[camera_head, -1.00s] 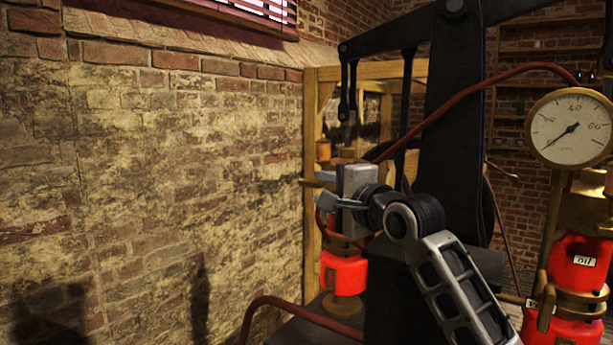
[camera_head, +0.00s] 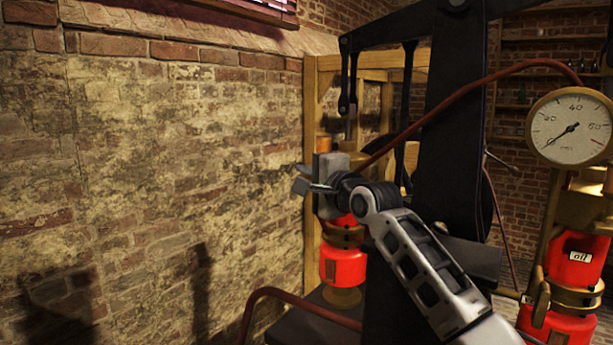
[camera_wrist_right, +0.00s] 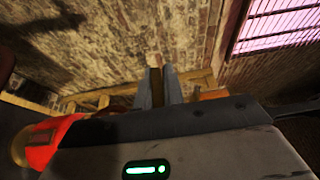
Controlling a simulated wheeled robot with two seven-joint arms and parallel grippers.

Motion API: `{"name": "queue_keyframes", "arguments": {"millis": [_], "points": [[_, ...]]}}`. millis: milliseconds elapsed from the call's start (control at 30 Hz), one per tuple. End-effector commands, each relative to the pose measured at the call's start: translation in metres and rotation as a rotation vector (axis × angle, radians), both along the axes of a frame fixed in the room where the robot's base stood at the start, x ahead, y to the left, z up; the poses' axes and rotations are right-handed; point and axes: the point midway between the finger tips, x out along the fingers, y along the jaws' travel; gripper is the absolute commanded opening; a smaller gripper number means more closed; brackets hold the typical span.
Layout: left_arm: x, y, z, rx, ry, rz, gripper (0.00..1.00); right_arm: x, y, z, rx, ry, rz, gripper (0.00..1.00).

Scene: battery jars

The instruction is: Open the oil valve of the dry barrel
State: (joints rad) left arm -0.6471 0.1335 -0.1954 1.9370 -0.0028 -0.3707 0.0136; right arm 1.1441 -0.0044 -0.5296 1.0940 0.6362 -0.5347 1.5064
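A red barrel (camera_head: 343,266) with brass fittings stands beside the black machine, below my right gripper. A second red barrel (camera_head: 575,262) with an "oil" label stands at the far right. I cannot tell which is the dry one. My right gripper (camera_head: 305,180) is at the fittings above the first barrel, its fingers pointing left and hiding them. In the right wrist view its two fingers (camera_wrist_right: 158,88) stand a little apart, with a small tan-tipped piece (camera_wrist_right: 155,60) at their gap. Whether they grip it is unclear. My left gripper is not in view.
A black machine frame (camera_head: 450,130) rises just right of the gripper, with a dark red hose (camera_head: 440,115) across it. A round gauge (camera_head: 571,128) is at the right. A wooden frame (camera_head: 310,120) stands behind. The brick wall (camera_head: 150,170) fills the left.

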Motion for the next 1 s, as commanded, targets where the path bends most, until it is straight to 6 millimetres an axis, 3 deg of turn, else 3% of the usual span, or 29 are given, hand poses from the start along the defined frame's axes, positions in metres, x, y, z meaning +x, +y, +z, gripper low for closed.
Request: {"name": "queue_keyframes", "arguments": {"millis": [467,1000], "points": [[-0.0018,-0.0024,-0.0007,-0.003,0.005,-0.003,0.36,-0.0003,0.0005,-0.0006,-0.065,0.045,0.001,0.0],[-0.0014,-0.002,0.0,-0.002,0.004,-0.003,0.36,-0.0014,-0.0004,-0.007,-0.383,0.258,0.002,0.0]]}}
